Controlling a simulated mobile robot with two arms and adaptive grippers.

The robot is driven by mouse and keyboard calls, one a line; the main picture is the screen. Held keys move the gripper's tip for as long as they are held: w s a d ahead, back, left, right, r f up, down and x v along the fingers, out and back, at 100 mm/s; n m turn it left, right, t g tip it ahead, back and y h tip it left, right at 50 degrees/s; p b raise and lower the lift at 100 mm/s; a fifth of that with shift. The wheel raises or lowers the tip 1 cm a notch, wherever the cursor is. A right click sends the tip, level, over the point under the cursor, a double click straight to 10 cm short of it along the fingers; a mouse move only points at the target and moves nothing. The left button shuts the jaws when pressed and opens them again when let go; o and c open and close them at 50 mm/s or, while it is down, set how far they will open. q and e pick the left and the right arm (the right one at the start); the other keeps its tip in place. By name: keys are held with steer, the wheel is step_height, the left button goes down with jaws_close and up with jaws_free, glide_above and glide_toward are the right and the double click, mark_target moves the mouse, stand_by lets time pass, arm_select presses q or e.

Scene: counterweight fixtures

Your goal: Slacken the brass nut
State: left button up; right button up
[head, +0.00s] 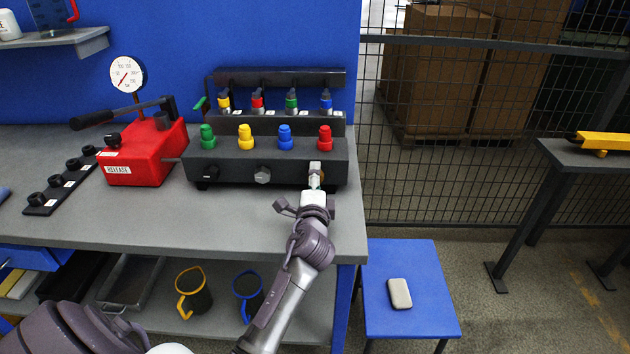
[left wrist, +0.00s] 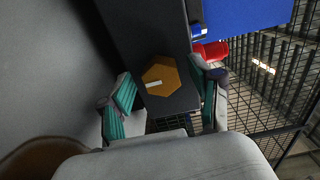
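The brass nut (head: 323,173) is on the front face of the black manifold block (head: 232,170), at its right end below the red cap. It is mostly hidden behind my left gripper (head: 316,177) in the head view. In the left wrist view the nut (left wrist: 162,77) is a brass hexagon with a white mark. There my left gripper (left wrist: 164,101) is open, with one teal-padded finger on each side of the nut and visible gaps. It holds nothing. My right gripper is not in view.
A grey hexagonal fitting (head: 263,175) sits further left on the same face. Green, yellow, blue and red caps (head: 325,137) top the block. A red hand pump (head: 150,155) with a gauge (head: 127,74) stands left. The bench (head: 190,215) front is clear.

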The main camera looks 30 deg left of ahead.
arm_select(q)
steer(key=v, duration=1.2)
steer(key=shift+s, duration=0.1)
stand_by(0.4)
